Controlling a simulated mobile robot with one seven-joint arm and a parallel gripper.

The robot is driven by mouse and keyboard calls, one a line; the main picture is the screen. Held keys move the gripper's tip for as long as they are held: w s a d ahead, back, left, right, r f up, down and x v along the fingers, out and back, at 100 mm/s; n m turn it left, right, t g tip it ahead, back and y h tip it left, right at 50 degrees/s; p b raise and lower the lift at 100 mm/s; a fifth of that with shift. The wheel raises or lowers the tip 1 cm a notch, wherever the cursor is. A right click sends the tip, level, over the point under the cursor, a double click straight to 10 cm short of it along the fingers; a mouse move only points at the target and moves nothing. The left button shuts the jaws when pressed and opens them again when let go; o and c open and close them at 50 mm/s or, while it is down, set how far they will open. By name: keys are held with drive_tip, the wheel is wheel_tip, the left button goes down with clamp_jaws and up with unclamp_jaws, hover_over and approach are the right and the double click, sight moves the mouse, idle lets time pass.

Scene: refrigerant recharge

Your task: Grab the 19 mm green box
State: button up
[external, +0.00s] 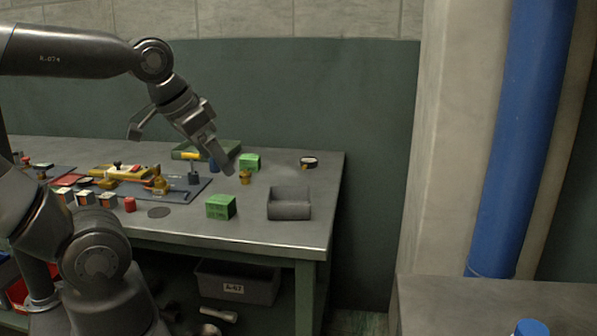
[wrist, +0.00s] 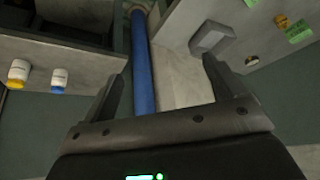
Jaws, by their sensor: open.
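Two green boxes stand on the grey workbench (external: 270,236). The front green box (external: 221,206) is near the bench's front edge, left of a grey bin. The back green box (external: 249,162) is farther back, beside a small amber-coloured item. I cannot read which is the 19 mm one. Two green patches show at the upper right of the wrist view, one larger (wrist: 298,31) and one cut by the top edge (wrist: 251,3). My gripper (external: 181,150) is open and empty above the bench; its spread fingers (wrist: 164,72) also show in the wrist view, with no box between them.
An open grey bin (external: 289,209) and a dark-rimmed round item (external: 309,162) are on the right of the bench. Tools and small parts crowd a dark mat (external: 195,190) on the left. A blue pipe (external: 520,140) stands right of the bench.

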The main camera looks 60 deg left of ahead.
drive_tip(key=shift+w+a, duration=0.1)
drive_tip(key=n+g, duration=0.5)
drive_tip(key=n, duration=0.3)
hover_over(220, 199)
wheel_tip(220, 199, down, 12)
drive_tip(key=shift+a+f, duration=0.1)
drive_tip(key=shift+a+f+g, duration=0.15)
drive_tip(key=shift+a+g, duration=0.15)
drive_tip(key=shift+a+f, duration=0.1)
drive_tip(key=shift+f, duration=0.3)
wheel_tip(220, 199, down, 5)
drive_tip(key=shift+r, duration=0.2)
drive_tip(key=shift+d+f, duration=0.15)
drive_tip(key=shift+f, duration=0.75)
drive_tip(key=shift+d+f, duration=0.2)
drive_tip(key=shift+f, duration=0.75)
drive_tip(key=shift+d+f, duration=0.15)
drive_tip(key=shift+f, duration=0.75)
